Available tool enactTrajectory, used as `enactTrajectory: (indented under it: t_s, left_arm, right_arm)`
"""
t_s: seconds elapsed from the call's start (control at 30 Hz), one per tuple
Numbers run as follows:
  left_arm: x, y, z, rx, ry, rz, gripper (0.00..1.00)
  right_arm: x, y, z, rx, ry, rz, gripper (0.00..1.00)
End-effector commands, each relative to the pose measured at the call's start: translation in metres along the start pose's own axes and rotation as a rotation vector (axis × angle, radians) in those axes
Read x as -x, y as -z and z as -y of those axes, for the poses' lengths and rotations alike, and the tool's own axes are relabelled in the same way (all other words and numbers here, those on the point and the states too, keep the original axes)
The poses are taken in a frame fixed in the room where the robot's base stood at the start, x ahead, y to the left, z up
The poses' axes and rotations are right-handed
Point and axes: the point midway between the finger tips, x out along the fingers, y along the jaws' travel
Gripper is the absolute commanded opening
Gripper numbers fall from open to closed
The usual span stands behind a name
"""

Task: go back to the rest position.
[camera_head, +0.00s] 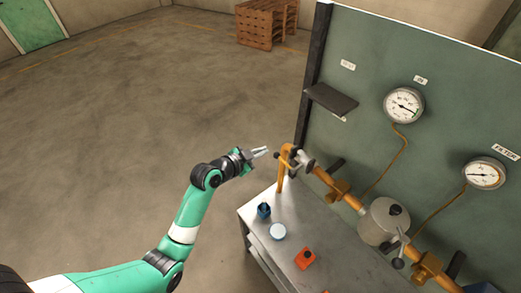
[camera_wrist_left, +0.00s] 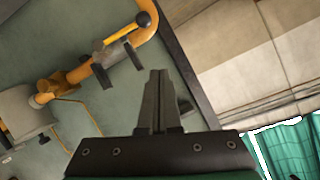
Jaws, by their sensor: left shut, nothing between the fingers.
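My left gripper (camera_head: 260,152) is shut and empty in the head view. It is in the air left of the upright end of the orange pipe (camera_head: 281,172), apart from it. In the left wrist view my left gripper (camera_wrist_left: 158,75) shows its fingers together. The orange pipe (camera_wrist_left: 75,75) with a black-knobbed yellow handle (camera_wrist_left: 120,33) shows at the upper left there. My right gripper is not in view.
A grey metal table (camera_head: 325,240) stands below the pipe, bearing a dark blue container (camera_head: 264,210), a white round item (camera_head: 278,231) and an orange item (camera_head: 305,258). A green panel (camera_head: 450,110) with gauges (camera_head: 403,105) rises behind. Wooden pallets (camera_head: 262,25) stand far back. Left floor is clear.

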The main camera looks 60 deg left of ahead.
Motion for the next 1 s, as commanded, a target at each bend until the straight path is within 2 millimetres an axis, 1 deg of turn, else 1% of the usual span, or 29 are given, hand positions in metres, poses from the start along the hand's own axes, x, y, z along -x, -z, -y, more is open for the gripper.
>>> enactTrajectory:
  t_s: [0.1, 0.63, 0.67, 0.73, 0.77, 0.87, 0.9, 0.97, 1.0]
  left_arm:
    - [0.004, 0.0, 0.0, 0.0, 0.0, 0.0, 0.0]
    - [0.004, 0.0, 0.0, 0.0, -0.001, 0.0, 0.0]
    - [0.004, 0.001, -0.001, -0.001, -0.002, -0.001, 0.0]
    - [0.003, 0.011, -0.006, -0.009, -0.016, -0.012, 0.0]
    - [0.003, 0.02, -0.01, -0.016, -0.024, -0.023, 0.0]
    - [0.004, 0.074, -0.022, -0.054, -0.053, -0.094, 0.0]
    - [0.007, 0.104, -0.026, -0.074, -0.06, -0.139, 0.0]
    - [0.017, 0.154, -0.031, -0.108, -0.061, -0.219, 0.0]
    - [0.026, 0.19, -0.034, -0.132, -0.056, -0.277, 0.0]
  right_arm:
    - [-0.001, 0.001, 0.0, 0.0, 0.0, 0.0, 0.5]
    - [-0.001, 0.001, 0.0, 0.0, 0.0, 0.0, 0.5]
    - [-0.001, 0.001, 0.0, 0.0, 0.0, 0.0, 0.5]
    - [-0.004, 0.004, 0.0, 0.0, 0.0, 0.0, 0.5]
    - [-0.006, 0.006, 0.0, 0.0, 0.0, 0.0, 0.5]
    - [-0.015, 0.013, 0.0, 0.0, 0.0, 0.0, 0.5]
    - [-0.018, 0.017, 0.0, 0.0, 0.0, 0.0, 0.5]
    - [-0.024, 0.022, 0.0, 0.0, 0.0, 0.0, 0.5]
    - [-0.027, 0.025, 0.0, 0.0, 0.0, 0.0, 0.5]
